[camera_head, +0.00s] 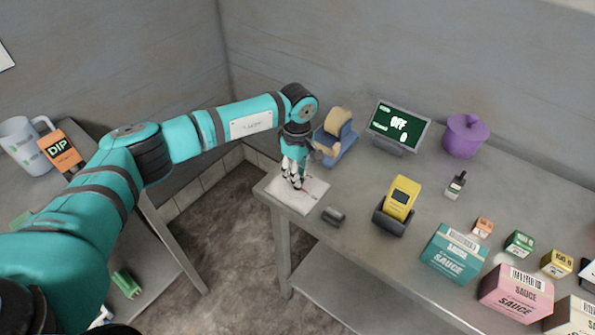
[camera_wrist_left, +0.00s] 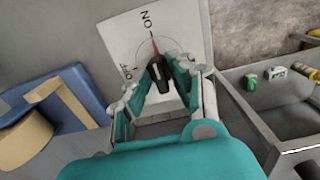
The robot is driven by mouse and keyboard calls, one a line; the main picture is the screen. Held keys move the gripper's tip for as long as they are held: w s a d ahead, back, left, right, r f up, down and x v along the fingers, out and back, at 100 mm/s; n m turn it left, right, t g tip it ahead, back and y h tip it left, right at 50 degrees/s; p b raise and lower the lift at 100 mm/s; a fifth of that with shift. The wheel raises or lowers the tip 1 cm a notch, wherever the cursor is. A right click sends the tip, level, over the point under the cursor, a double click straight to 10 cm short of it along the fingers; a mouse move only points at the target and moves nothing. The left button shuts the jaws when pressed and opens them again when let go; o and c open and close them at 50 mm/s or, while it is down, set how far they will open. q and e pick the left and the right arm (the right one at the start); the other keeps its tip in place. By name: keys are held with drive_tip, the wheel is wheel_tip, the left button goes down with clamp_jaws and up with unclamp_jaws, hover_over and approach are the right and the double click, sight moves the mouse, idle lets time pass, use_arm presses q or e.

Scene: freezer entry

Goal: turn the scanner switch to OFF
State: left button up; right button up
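The scanner switch is a white plate (camera_wrist_left: 130,40) with a black knob (camera_wrist_left: 157,78) and a red pointer, marked ON and OFF. The pointer points toward the ON mark. In the head view the plate (camera_head: 300,203) lies flat at the table's near left corner, its knob hidden by my left gripper. My left gripper (camera_head: 293,184) reaches down over the plate. In the left wrist view its two fingers (camera_wrist_left: 160,82) close in on both sides of the knob, tips against it as far as I can see. My right gripper is not in view.
A blue tape dispenser (camera_head: 338,143) stands close behind the gripper. A yellow scanner (camera_head: 401,197) in a dark stand, a small grey cylinder (camera_head: 333,216), a purple pot (camera_head: 465,136) and several boxes occupy the table to the right.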

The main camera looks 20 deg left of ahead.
use_arm(q)
clamp_jaws()
drive_tip(key=n+b, duration=0.3)
drive_tip(key=shift+f+n, duration=0.15)
drive_tip(key=shift+n, duration=0.25)
drive_tip(key=n+b, duration=0.3)
drive_tip(key=n, duration=0.1)
drive_tip(key=n+b, duration=0.2)
drive_tip(key=n, duration=0.3)
drive_tip(key=shift+n+b, duration=0.3)
drive_tip(key=shift+n, duration=0.1)
drive_tip(key=n+b, duration=0.1)
drive_tip(key=n, duration=0.3)
drive_tip(key=shift+r, duration=0.2)
drive_tip(key=shift+n, duration=0.3)
